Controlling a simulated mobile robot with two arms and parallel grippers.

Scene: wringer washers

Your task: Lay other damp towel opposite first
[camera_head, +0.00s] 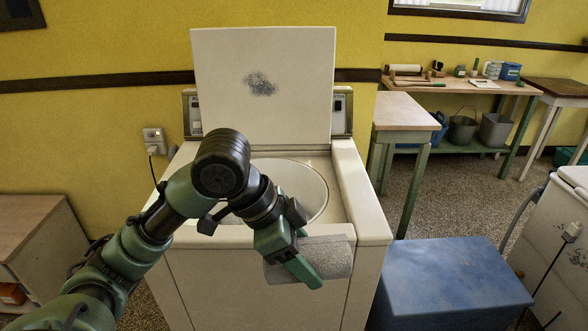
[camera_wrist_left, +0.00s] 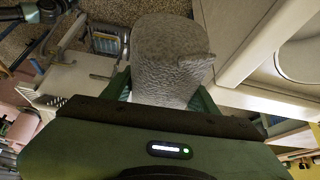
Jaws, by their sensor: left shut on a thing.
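My left gripper (camera_head: 297,257) is shut on a grey, rolled or folded towel (camera_head: 330,259). It holds the towel in front of the upper front edge of a white top-loading washer (camera_head: 371,195). The towel also shows in the left wrist view (camera_wrist_left: 170,55), between the green fingers of the left gripper (camera_wrist_left: 165,95). The washer's lid (camera_head: 262,80) stands open and upright. Its round tub (camera_head: 312,190) is partly hidden behind my left arm, and I cannot see any other towel inside.
A blue box (camera_head: 450,275) stands on the floor right of the washer. A second white appliance (camera_head: 560,240) is at the far right. A wooden-topped table (camera_head: 402,110) stands behind, with a workbench (camera_head: 455,86) holding small items. A low cabinet (camera_head: 35,240) is at left.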

